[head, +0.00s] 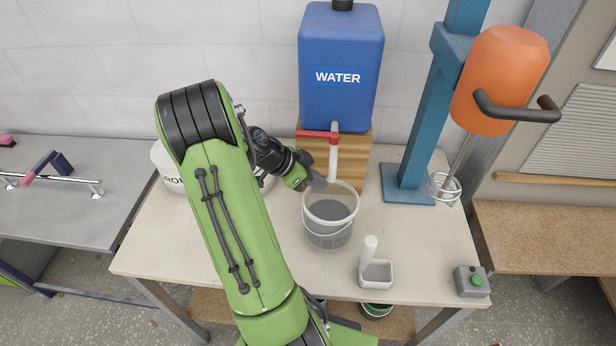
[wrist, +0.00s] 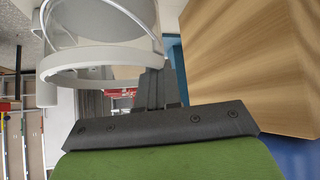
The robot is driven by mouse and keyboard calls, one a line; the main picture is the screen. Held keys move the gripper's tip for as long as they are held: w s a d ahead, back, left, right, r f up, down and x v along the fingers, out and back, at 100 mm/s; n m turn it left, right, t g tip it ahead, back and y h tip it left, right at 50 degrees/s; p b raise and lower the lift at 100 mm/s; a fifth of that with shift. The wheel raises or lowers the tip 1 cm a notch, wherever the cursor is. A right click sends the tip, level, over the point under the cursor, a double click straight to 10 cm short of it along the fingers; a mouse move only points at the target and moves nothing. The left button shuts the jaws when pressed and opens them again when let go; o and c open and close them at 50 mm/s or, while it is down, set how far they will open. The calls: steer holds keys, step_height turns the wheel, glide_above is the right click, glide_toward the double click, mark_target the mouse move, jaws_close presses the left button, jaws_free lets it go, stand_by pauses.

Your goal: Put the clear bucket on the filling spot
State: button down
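The clear bucket (head: 328,232), with a white rim and handle, is upright over the bench in front of the water tank. I cannot tell whether its base touches the bench top. It also shows large in the wrist view (wrist: 75,60). My gripper (head: 318,182) is at the back left of the bucket's rim. In the wrist view my fingers (wrist: 163,85) are close together at the rim and appear shut on it. The white spout (head: 333,160) of the blue water tank (head: 341,95) comes down just behind the bucket. No marked filling spot can be made out.
A wooden block (head: 360,150) stands under the tank. A white bucket (head: 165,165) is partly behind my arm. A small white container (head: 377,275) and a green-button box (head: 472,282) are at the front. An orange mixer (head: 500,70) on a blue stand (head: 408,185) is at right.

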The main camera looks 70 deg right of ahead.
steer(key=shift+f, duration=1.05)
steer(key=c, duration=1.8)
jaws_free()
steer(key=shift+f, duration=0.2)
steer(key=o, duration=0.5)
steer(key=shift+c, duration=0.2)
